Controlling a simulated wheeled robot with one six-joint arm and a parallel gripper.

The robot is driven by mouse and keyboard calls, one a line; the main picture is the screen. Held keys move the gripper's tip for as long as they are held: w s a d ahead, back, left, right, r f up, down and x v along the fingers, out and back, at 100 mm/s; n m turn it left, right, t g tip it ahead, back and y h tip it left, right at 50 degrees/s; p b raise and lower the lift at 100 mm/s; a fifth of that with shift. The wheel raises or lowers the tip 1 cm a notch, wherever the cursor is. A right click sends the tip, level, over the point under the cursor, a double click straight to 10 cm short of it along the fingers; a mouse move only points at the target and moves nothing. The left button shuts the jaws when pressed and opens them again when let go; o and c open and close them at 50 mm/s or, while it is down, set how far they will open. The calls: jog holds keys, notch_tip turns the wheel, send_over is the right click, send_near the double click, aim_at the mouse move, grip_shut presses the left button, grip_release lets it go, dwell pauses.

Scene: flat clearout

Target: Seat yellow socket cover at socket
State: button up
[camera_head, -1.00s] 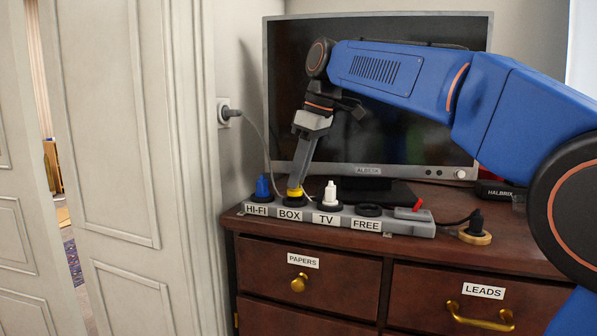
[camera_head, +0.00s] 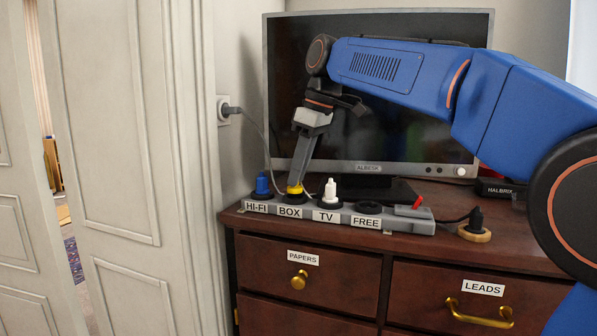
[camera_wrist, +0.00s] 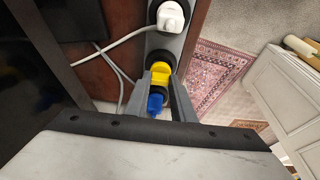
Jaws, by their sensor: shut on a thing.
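The yellow socket cover (camera_head: 295,189) is at the BOX socket of the grey power strip (camera_head: 398,222). It also shows in the wrist view (camera_wrist: 160,70), over a dark socket ring. My gripper (camera_head: 297,183) points down from above and is shut on the yellow cover. In the wrist view its two fingers (camera_wrist: 162,82) flank the yellow cover. The fingers hide part of the cover, and I cannot tell whether it is fully down in the socket.
A blue plug (camera_head: 262,184) stands in HI-FI and a white plug (camera_head: 330,192) in TV, close on either side. The FREE socket (camera_head: 368,208) is empty. A red switch (camera_head: 417,202) is at the strip's right end. The monitor (camera_head: 372,100) stands behind.

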jog(key=shift+f, duration=1)
jog(key=o, duration=1.1)
jog(key=shift+c, duration=0.2)
jog(key=shift+r, duration=0.1)
jog(key=v, duration=1.7)
jog(key=shift+r, duration=0.1)
